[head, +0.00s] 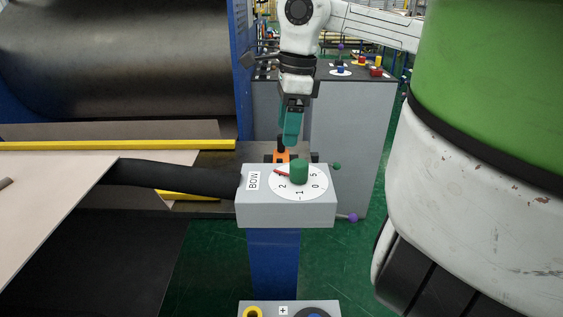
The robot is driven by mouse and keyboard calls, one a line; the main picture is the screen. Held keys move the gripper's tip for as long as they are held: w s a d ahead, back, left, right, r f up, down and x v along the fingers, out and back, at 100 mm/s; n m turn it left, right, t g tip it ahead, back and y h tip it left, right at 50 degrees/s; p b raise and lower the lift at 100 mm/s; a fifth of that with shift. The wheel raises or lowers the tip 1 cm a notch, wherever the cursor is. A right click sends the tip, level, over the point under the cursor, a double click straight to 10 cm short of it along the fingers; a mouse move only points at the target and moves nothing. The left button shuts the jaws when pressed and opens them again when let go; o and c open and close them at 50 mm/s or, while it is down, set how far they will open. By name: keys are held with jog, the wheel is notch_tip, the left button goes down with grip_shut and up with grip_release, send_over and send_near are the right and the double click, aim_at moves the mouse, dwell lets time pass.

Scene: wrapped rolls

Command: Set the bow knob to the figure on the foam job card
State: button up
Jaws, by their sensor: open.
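The grey box labelled BOW (253,181) stands on a blue post near the middle of the head view. On its top is a white dial (300,194) with a green knob (299,172) in its centre. A red pointer (281,171) reaches left and slightly away from the knob, just past the figure 2; any figure under it is unreadable. Figures 2, 1, 0 and 5 show along the near and right sides. My gripper (291,155), teal with orange at its tip, hangs open and empty just behind the knob, apparently not touching it. No job card can be made out.
A small green knob (336,167) and a purple knob (353,217) project at the box's right. A black padded bar (175,177) and a pale sheet (55,195) lie left. A large green and white body (490,130) fills the right. Another control box (288,309) is at the bottom.

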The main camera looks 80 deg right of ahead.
aim_at(301, 163)
jog(key=s, duration=0.1)
jog(key=s+g, duration=0.1)
jog(key=s+d, duration=0.1)
jog(key=shift+f, duration=0.25)
notch_tip(301, 163, down, 10)
jog(key=shift+f+p, duration=0.25)
jog(key=shift+p, duration=0.8)
jog(key=c, duration=1)
jog(key=shift+m, duration=0.3)
